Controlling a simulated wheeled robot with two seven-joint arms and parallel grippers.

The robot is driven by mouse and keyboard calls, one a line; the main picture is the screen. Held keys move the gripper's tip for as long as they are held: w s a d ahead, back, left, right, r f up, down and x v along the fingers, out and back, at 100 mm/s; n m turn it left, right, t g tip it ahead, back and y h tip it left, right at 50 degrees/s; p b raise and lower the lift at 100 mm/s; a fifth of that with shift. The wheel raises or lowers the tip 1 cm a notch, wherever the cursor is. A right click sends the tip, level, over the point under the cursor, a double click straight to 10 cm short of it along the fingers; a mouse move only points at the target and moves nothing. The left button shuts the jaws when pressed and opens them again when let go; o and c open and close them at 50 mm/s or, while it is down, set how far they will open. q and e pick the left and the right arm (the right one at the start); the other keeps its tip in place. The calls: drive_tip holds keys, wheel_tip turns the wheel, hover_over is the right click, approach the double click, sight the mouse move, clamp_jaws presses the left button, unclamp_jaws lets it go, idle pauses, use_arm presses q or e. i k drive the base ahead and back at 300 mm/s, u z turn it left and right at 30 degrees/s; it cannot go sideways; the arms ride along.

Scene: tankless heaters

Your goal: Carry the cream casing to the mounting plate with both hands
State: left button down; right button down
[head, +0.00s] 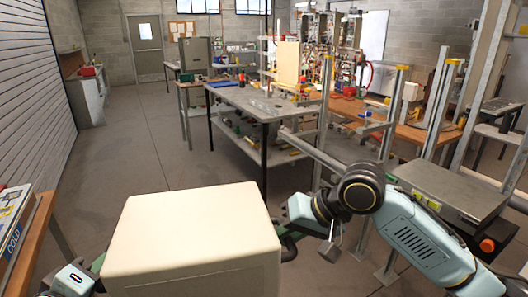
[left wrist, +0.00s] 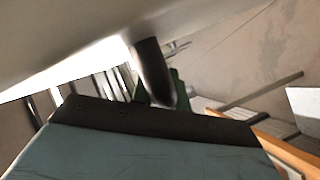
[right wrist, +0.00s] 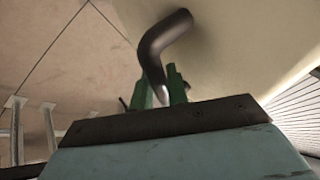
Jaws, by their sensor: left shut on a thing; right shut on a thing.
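The cream casing (head: 190,235) is a large box at the bottom middle of the head view, held in front of me. My left gripper (head: 98,265) is at its left side, its fingers partly hidden by the box. In the left wrist view, a dark handle (left wrist: 152,75) comes down from the casing to green fingers. My right gripper (head: 287,229) is at the right side. In the right wrist view, its green fingers (right wrist: 161,88) are shut on a dark bent handle (right wrist: 158,45). I cannot tell which thing is the mounting plate.
Metal frames and a grey-topped stand (head: 445,188) are at right. An orange-edged bench (head: 28,240) is at left. The floor (head: 140,145) ahead-left is clear.

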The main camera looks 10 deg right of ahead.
sight(444, 183)
drive_tip(key=z, duration=0.1)
drive_tip(key=i, duration=0.95)
drive_tip(key=z, duration=0.75)
drive_tip(key=i, duration=0.6)
drive_tip(key=z, duration=1.05)
drive_tip(key=i, duration=0.45)
drive_tip(key=z, duration=0.6)
drive_tip(key=i, duration=1.1)
